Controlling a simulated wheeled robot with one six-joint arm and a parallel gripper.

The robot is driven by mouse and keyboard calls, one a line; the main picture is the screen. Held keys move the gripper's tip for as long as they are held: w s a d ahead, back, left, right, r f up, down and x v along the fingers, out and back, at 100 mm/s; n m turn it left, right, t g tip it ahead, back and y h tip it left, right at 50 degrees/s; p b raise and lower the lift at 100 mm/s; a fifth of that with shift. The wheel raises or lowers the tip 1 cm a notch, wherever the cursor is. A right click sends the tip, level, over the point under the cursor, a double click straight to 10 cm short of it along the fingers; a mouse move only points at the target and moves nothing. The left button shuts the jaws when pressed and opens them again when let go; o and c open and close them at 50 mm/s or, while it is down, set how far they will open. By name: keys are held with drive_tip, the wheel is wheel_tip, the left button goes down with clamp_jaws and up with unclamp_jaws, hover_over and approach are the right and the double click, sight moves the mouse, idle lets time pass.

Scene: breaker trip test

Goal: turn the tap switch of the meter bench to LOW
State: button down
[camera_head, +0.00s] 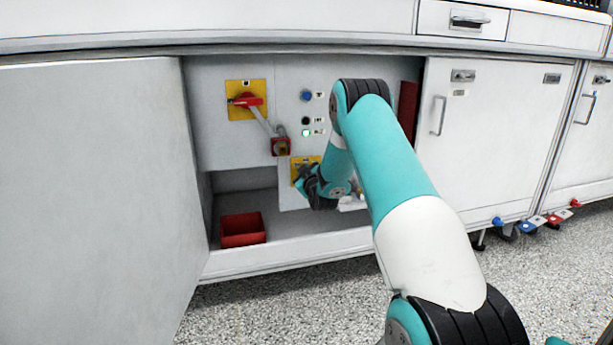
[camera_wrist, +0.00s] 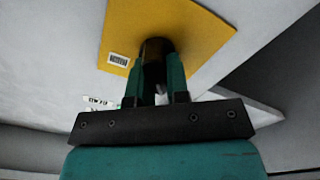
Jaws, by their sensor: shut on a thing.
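The tap switch is a dark round knob (camera_wrist: 157,48) on a yellow plate (camera_wrist: 195,40) in the wrist view. My gripper (camera_wrist: 158,82) is shut on this knob, with one finger on each side. A small label on the plate is too blurred to read. In the head view, my gripper (camera_head: 306,183) is at the lower yellow plate (camera_head: 313,160) inside the open bench. There my gripper and arm hide the knob and most of that plate, so the knob's pointing direction cannot be told.
Above left is a red handle (camera_head: 246,100) on another yellow plate, with a red padlock-like block (camera_head: 281,147) below it. Small round buttons (camera_head: 307,97) sit on the panel. A red bin (camera_head: 242,230) stands on the shelf. An open door (camera_head: 90,180) fills the left side.

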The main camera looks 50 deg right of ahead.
drive_tip(key=shift+a+f+n+b, duration=0.15)
drive_tip(key=shift+n+b, duration=0.25)
drive_tip(key=shift+n, duration=0.8)
drive_tip(key=c, duration=1.1)
unclamp_jaws()
